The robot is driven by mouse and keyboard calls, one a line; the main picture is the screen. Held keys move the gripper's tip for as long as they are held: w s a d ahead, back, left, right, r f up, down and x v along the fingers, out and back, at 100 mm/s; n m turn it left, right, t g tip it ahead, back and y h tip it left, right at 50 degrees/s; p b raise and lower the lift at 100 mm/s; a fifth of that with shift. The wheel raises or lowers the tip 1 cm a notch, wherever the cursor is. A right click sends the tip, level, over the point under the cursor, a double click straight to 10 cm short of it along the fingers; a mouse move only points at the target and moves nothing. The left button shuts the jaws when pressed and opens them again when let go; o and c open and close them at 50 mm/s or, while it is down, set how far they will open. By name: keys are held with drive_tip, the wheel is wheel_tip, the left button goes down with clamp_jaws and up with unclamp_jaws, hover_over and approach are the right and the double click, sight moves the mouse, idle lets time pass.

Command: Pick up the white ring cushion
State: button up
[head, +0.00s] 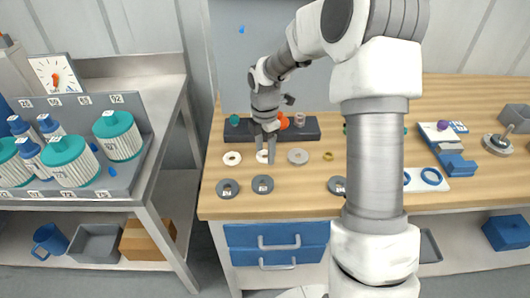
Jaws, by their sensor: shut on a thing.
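My gripper (267,159) points down over the wooden bench, its fingers at a white ring (261,157) in the back row of rings. The fingers are shut on this ring and hide part of it. I cannot tell whether the ring is lifted or still touches the bench top. A second white ring (232,158) lies flat just to the left, apart from my gripper.
A light grey ring (298,156) and a small brass ring (328,156) lie to the right. Dark grey rings (227,188) lie in front. A dark block (305,131) with small parts stands behind. My arm hides the bench's middle.

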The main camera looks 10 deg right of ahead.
wheel_tip(320, 180, up, 4)
drive_tip(key=shift+r+p, duration=0.1)
drive_tip(key=shift+p, duration=0.3)
drive_tip(key=w+d+r+p, duration=0.2)
drive_tip(key=d+r+p, duration=0.3)
drive_tip(key=d+r, duration=0.5)
drive_tip(key=shift+d+r, duration=0.15)
drive_tip(key=shift+d, duration=0.6)
